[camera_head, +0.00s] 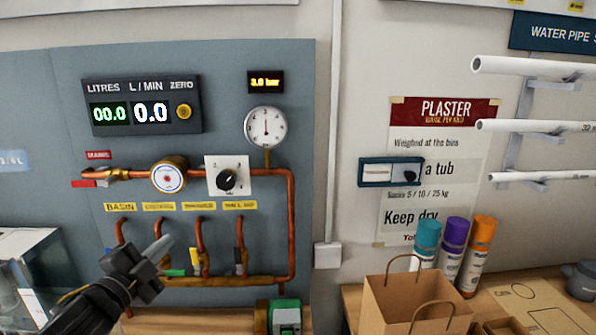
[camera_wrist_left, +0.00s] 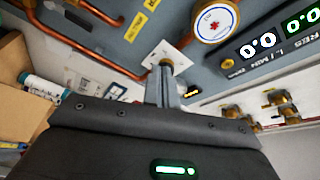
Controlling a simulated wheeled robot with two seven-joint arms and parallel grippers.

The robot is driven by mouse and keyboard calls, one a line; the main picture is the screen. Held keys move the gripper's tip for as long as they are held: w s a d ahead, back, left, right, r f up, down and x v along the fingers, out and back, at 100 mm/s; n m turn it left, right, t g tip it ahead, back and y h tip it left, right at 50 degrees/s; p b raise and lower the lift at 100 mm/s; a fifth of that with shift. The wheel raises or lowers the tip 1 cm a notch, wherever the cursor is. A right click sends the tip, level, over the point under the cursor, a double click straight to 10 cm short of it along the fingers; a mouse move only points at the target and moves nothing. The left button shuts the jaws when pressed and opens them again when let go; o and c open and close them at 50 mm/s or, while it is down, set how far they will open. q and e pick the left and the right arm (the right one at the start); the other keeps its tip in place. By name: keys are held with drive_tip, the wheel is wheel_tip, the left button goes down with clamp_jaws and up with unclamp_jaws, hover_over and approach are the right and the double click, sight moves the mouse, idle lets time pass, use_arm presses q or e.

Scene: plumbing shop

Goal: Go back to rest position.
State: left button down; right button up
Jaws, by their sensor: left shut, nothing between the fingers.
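My left gripper (camera_head: 160,248) reaches in from the lower left, in front of the low copper outlets of the grey panel (camera_head: 225,95). Its fingers are together with nothing between them. In the left wrist view the closed fingers (camera_wrist_left: 164,85) point toward a white plate (camera_wrist_left: 175,52) on the panel; whether they touch it cannot be told there. In the head view the gripper is apart from the black knob (camera_head: 228,180), which sits up and to the right of it. My right gripper is in neither view.
The panel carries copper pipes (camera_head: 292,215), a round meter (camera_head: 168,177), a pressure gauge (camera_head: 265,127) and a display box (camera_head: 142,104) reading 00.0 and 0.0. A paper bag (camera_head: 405,302) and spray cans (camera_head: 452,250) stand at right. White pipes (camera_head: 535,125) jut from the wall.

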use_arm(q)
drive_tip(key=s+f+n+g+y, duration=0.2)
drive_tip(key=s+f+n+g, duration=0.3)
drive_tip(key=f, duration=0.7)
drive_tip(key=s+f+n+g+y, duration=0.2)
drive_tip(key=s+f+n+y, duration=0.15)
drive_tip(key=s+f, duration=0.7)
drive_tip(key=s+d+f+n+g, duration=0.3)
drive_tip(key=s+f+n+g, duration=0.4)
drive_tip(key=s+f, duration=0.85)
drive_tip(key=s+f+m+g+b, duration=0.1)
drive_tip(key=s+f, duration=0.1)
drive_tip(key=f, duration=1.3)
drive_tip(key=s+f+m+g+b, duration=0.1)
drive_tip(key=s+f, duration=0.1)
drive_tip(key=f, duration=1.2)
drive_tip(key=s+a+f+g+b, duration=0.1)
drive_tip(key=s+a+f+b, duration=0.1)
drive_tip(key=s+f, duration=1.3)
drive_tip(key=shift+s+a+f, duration=0.25)
drive_tip(key=shift+f, duration=0.05)
drive_tip(key=shift+h, duration=0.25)
